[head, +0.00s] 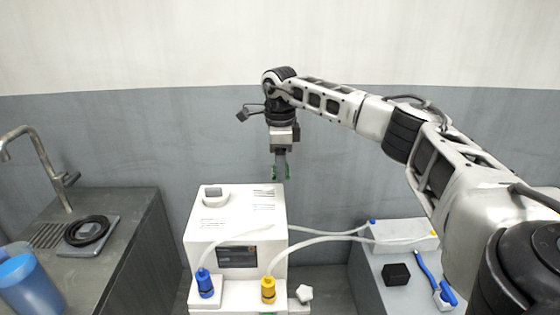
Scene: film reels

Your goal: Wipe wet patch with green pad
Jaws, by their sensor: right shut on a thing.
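My right gripper (281,173) hangs pointing down above the back right part of a white machine (260,212). It is shut on the green pad (274,172), which shows as small green parts on both sides of a grey finger. Most of the pad is hidden by the finger. The pad appears raised above the machine top; I cannot tell the exact gap. I cannot make out a clear wet patch in this view. My left gripper is not in view.
Blue (204,283) and yellow (268,289) connectors stand at the machine's front, with pale hoses running right. A sink counter with a tap (40,150) and a blue container (28,285) is left. A right-hand bench holds a white box (403,236), black block (396,274) and blue brush (427,270).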

